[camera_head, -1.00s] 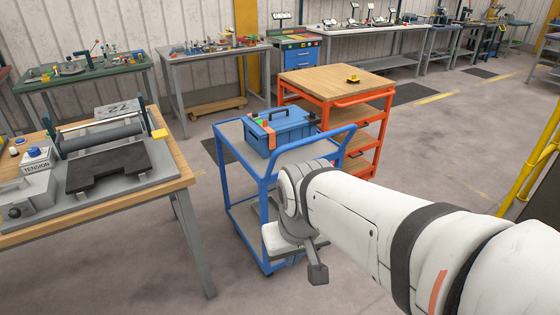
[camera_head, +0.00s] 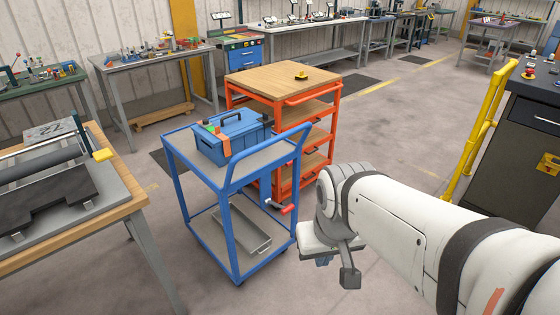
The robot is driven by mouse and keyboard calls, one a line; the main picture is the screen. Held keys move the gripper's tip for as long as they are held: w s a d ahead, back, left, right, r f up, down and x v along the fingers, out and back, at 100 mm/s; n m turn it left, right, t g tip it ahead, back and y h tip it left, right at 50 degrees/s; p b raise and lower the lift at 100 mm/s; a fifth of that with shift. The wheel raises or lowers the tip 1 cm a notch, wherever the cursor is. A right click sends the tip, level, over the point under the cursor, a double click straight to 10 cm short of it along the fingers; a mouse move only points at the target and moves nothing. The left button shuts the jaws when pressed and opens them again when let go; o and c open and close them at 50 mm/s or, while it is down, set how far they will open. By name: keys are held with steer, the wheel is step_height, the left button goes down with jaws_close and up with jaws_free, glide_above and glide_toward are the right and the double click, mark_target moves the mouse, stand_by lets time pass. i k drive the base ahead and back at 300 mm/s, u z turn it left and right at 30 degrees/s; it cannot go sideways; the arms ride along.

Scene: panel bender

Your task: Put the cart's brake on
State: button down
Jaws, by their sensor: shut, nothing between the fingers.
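The blue cart (camera_head: 252,163) stands in the middle of the view, with two grey shelves and a push handle on its right. A small red lever with a grey end (camera_head: 281,207) shows low by the cart's right side; I cannot tell whether it is the brake. The cart's casters are mostly hidden or too small to read. My gripper (camera_head: 326,260) is at the end of my white arm, to the right of the cart's lower shelf in the picture.
A blue toolbox (camera_head: 234,138) sits on the cart's top and a grey tray (camera_head: 240,232) on its lower shelf. An orange trolley (camera_head: 282,82) stands close behind. A workbench (camera_head: 130,200) is at left, a yellow rail (camera_head: 482,125) and dark cabinet at right. Floor between is clear.

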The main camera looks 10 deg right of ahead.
mark_target(285, 210)
steer(key=z, duration=0.05)
steer(key=i, duration=1)
steer(key=z, duration=0.05)
